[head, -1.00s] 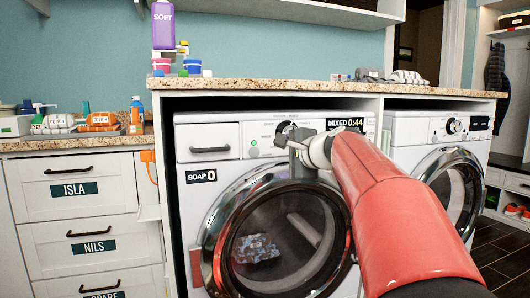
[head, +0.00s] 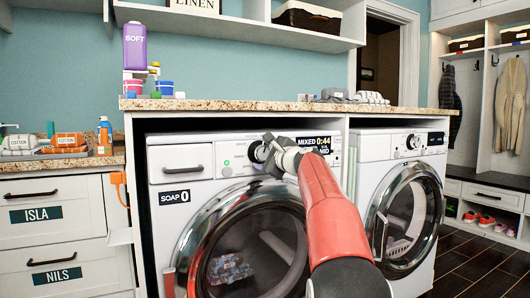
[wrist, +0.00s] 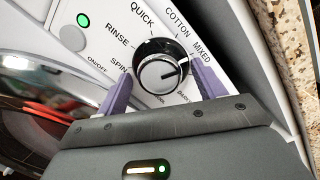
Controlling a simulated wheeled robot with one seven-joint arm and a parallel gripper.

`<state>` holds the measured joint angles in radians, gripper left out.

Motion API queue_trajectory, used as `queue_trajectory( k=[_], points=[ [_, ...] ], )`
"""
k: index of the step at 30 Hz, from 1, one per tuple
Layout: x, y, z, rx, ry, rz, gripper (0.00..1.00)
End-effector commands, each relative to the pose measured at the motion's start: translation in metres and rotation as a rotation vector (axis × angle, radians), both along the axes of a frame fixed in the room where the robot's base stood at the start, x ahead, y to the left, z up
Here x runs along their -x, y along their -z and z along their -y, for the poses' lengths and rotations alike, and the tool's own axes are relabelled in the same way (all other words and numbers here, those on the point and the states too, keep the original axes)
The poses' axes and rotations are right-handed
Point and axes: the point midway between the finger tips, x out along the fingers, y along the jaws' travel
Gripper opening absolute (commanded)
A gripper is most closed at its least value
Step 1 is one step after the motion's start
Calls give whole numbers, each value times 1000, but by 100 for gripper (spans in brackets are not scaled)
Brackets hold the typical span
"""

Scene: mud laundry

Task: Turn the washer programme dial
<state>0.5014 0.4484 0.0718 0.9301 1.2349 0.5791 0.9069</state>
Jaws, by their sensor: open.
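The washer programme dial (wrist: 160,72) is a round knob with a silver face and a dark rim, ringed by labels such as SPIN, RINSE, QUICK, COTTON and MIXED. A pale mark on its face points right, towards the right finger in the wrist view. In the head view my gripper (head: 268,154) is at the panel and partly covers the dial (head: 256,151).
The left washer's round door (head: 240,245) is shut below the panel, with a patterned cloth inside. A soap drawer (head: 181,165) is at the panel's left. The granite counter (head: 280,105) overhangs just above. A second washer (head: 405,200) stands to the right.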

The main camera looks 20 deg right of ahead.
Motion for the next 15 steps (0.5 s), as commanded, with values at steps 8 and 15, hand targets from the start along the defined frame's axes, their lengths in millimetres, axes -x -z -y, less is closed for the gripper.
queue_trajectory(
  k=[8, 15],
  points=[
    [-1, 0, -1, 1, 0, 0, 65],
    [-1, 0, 0, 1, 0, 0, 34]
  ],
)
